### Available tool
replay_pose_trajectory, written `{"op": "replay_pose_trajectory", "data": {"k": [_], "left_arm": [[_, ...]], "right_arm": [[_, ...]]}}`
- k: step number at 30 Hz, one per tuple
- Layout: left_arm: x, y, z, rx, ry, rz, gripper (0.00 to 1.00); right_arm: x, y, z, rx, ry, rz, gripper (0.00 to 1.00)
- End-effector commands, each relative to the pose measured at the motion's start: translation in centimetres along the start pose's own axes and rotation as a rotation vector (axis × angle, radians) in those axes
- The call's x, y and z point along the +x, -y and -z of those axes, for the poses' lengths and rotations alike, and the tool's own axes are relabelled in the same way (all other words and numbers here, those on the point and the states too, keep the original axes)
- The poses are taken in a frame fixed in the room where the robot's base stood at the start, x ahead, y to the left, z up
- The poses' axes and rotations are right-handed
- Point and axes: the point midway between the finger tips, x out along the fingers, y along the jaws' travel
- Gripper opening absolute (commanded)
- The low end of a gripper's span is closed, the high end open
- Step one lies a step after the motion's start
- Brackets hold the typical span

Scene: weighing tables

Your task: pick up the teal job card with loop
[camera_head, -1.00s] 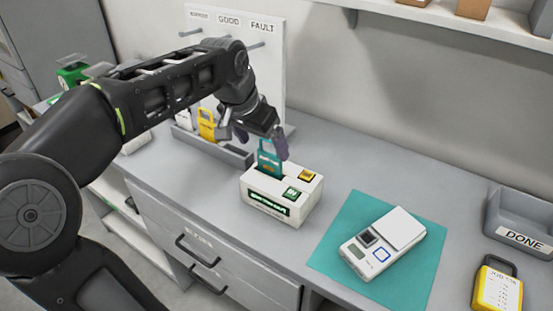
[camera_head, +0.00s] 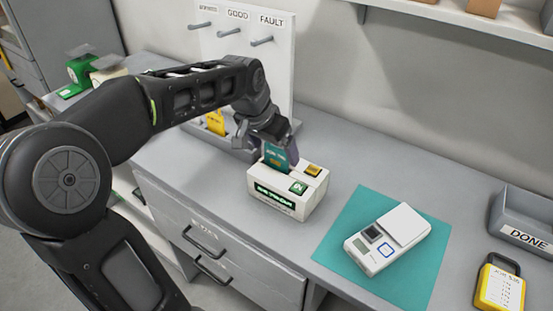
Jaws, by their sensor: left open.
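The teal job card (camera_head: 276,157) stands upright in the slot on top of the white box (camera_head: 285,201) with green displays. Its upper part, where the loop is, is hidden by my left gripper (camera_head: 277,143). That gripper is open, with its fingers down around the top of the card. I cannot tell whether the fingers touch it. My right gripper is not in view.
A scale (camera_head: 388,240) lies on a teal mat (camera_head: 346,212) to the right.

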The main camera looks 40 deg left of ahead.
Motion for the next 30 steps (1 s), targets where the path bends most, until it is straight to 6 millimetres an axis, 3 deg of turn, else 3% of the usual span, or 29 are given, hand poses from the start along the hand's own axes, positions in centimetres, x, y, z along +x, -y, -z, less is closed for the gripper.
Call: {"op": "replay_pose_trajectory", "data": {"k": [7,25,30], "left_arm": [[3.0,0.0,0.0,0.0,0.002,0.0,0.89],[3.1,0.0,0.0,0.0,0.0,0.0,0.89],[3.1,0.0,0.0,0.0,0.0,0.0,0.76]], "right_arm": [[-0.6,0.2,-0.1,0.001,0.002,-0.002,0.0],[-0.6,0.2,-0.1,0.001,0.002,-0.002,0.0],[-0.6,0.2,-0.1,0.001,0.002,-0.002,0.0]]}}
